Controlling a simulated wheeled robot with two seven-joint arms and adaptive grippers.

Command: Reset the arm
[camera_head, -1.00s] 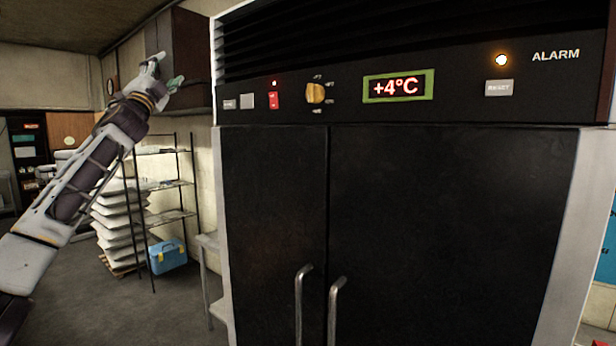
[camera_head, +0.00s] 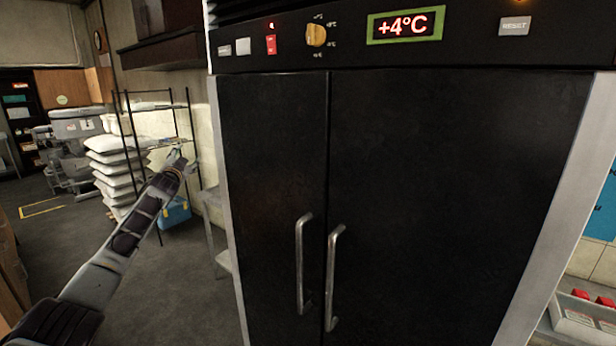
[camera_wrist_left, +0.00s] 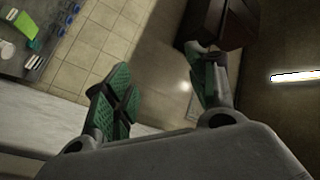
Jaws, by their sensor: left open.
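My left arm comes in from the lower left in the head view. Its gripper (camera_head: 178,158) is raised in front of the shelf rack, to the left of the black cabinet (camera_head: 440,190). In the left wrist view the gripper (camera_wrist_left: 160,80) has its two green-padded fingers spread wide apart, with nothing between them. Behind the fingers are a tiled wall and a dark ceiling area. My right gripper is in neither view.
The cabinet has two door handles (camera_head: 302,262) and a temperature display (camera_head: 405,25) reading +4°C. White sacks (camera_head: 112,165) are stacked at the left, near a wire rack (camera_head: 188,115) and a blue box (camera_head: 174,212). A tray (camera_head: 580,318) with red items stands at lower right. Open floor lies at left.

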